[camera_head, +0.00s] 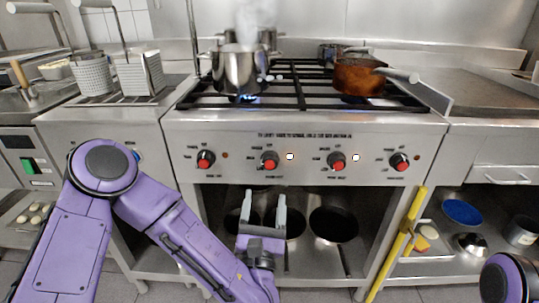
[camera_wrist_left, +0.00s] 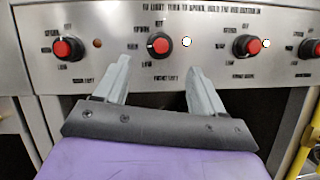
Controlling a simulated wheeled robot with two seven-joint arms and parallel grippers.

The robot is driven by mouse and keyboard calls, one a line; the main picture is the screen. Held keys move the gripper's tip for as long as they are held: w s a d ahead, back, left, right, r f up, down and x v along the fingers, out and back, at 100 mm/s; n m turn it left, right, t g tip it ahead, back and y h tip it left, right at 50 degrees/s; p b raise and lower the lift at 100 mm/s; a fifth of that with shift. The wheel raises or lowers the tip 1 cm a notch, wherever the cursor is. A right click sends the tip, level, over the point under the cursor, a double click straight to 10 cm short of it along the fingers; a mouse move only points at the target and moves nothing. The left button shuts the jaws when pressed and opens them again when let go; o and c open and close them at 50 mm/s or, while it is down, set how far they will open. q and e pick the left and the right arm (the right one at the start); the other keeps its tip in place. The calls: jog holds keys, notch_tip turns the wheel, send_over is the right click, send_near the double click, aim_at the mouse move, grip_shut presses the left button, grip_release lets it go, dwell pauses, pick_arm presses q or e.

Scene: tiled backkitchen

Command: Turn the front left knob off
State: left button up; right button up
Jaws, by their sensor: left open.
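The stove's front panel (camera_head: 315,143) carries a row of several red-and-black knobs. The second knob from the left (camera_head: 269,160) has a label below it in the left wrist view that appears to read front left. That knob also shows in the left wrist view (camera_wrist_left: 158,46), with a lit indicator light (camera_wrist_left: 187,42) at its right. My left gripper (camera_head: 266,198) is open and empty, just below this knob and apart from it. In the left wrist view its two fingers (camera_wrist_left: 158,70) point up toward the panel, one on each side of the knob's line. My right gripper is out of view.
A steaming metal pot (camera_head: 240,72) stands over a blue flame at front left. A copper pan (camera_head: 358,76) sits over another flame at right. The neighbouring knobs (camera_head: 205,160) (camera_head: 336,160) flank the second one. Dark pans (camera_head: 334,224) lie on the shelf below.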

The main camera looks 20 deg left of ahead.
aim_at(270, 167)
pick_arm(q)
jog(key=p+x, duration=0.5)
jog(key=x, duration=0.4)
jog(key=shift+f, duration=0.1)
jog(key=shift+w, duration=0.55)
jog(key=c, duration=1.1)
